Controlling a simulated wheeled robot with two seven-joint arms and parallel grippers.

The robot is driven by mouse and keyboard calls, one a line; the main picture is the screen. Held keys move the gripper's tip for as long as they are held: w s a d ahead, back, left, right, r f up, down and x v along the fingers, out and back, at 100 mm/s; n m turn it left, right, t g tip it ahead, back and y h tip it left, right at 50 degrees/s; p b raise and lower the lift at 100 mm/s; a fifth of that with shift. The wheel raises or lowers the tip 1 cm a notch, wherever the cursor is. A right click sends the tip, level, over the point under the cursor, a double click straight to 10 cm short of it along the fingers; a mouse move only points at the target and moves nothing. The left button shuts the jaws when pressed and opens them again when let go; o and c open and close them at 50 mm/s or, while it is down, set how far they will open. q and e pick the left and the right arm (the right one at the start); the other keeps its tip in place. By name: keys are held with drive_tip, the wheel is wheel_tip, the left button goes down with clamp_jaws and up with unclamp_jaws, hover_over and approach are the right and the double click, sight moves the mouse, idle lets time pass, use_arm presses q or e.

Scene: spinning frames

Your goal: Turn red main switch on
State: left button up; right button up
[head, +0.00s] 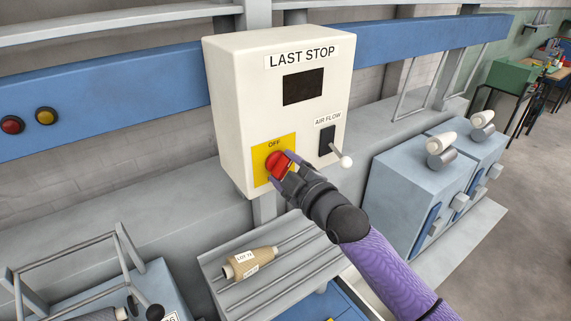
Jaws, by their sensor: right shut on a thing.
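The red main switch (277,164) sits on a yellow plate (261,177) marked OFF, at the lower left of the front of a white box (226,100) labelled LAST STOP. My right gripper (279,165) is shut on the red switch. Its fingers cover part of the switch and the plate, so the full angle of the switch is hard to tell. The dark display (303,87) on the box is blank. My left gripper is not in the head view.
An AIR FLOW lever (340,158) with a pale knob is right of the switch, close to my right arm. Below, a yarn cone (248,263) lies on a grey ribbed tray (222,291). Blue-grey machine units (395,195) stand at the right. Red and yellow buttons (46,116) are far left.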

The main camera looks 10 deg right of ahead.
drive_tip(key=m+p, duration=0.1)
drive_tip(key=m, duration=0.4)
drive_tip(key=shift+m, duration=0.3)
drive_tip(key=shift+f+m+p, duration=0.1)
drive_tip(key=shift+m+p, duration=0.55)
drive_tip(key=shift+m, duration=1.65)
drive_tip(key=o, duration=1.2)
drive_tip(key=v, duration=1)
drive_tip(key=shift+b, duration=0.3)
